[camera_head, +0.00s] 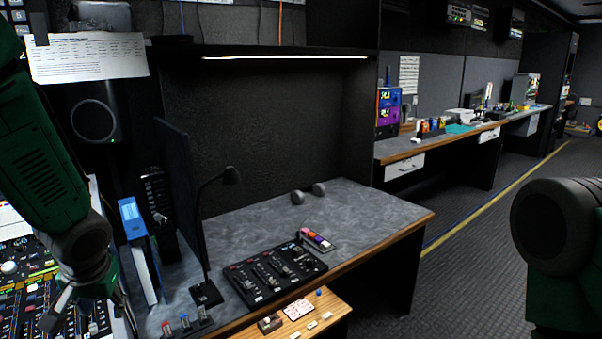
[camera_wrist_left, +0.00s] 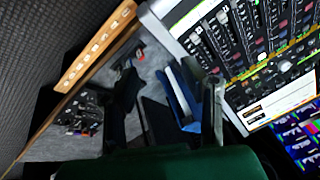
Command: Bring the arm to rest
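My left arm, green with a grey wrist, comes in from the left in the head view. Its gripper (camera_head: 90,312) points down over the mixing console (camera_head: 14,285) at the lower left. In the left wrist view the two dark fingers stand well apart, with the gripper (camera_wrist_left: 170,88) open and no held object visible between them. Of my right arm only a dark rounded joint and a green link show at the right edge of the head view. My right gripper is out of view.
A black control panel (camera_head: 274,272) lies on the grey desk (camera_head: 365,208). The desk's right part is clear, with open floor (camera_head: 465,265) beyond.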

